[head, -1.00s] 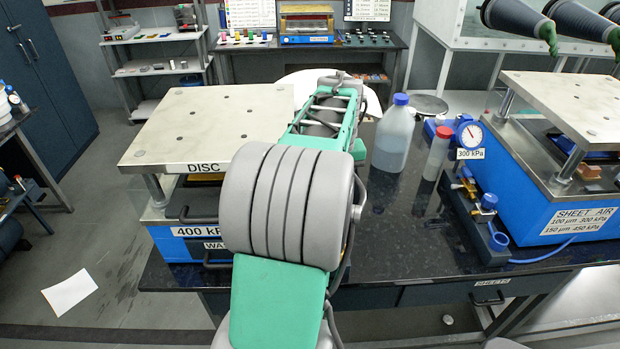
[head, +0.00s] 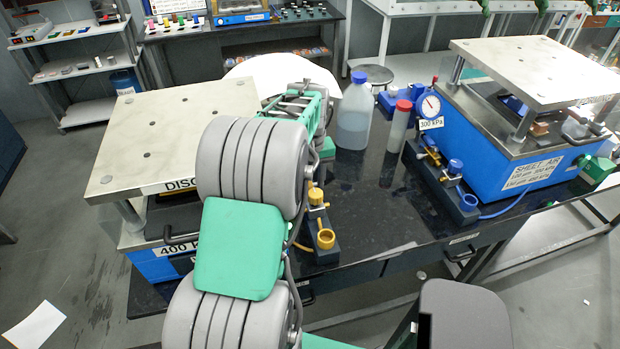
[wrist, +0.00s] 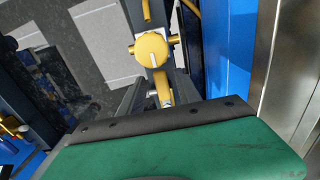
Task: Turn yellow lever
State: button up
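A yellow valve assembly stands on a dark block beside the left press. In the head view its yellow knob (head: 315,195) and yellow ring (head: 325,238) show just right of my arm. In the wrist view a round yellow knob (wrist: 151,50) with a white mark is seen from above, with a brass-yellow piece (wrist: 162,88) below it; I cannot tell which part is the lever. My gripper (wrist: 160,82) shows as two dark grey fingers, apart, on either side of the brass-yellow piece. I see no clear contact. The head view hides my gripper behind my arm.
The left press (head: 150,150) stands close beside my arm. A bottle with a blue cap (head: 354,115) and a red-capped tube (head: 399,125) stand behind. The right press (head: 530,150) has a blue valve (head: 455,167). The black bench (head: 400,215) is clear at the front middle.

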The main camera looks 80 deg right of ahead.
grip_shut()
dwell(0.4)
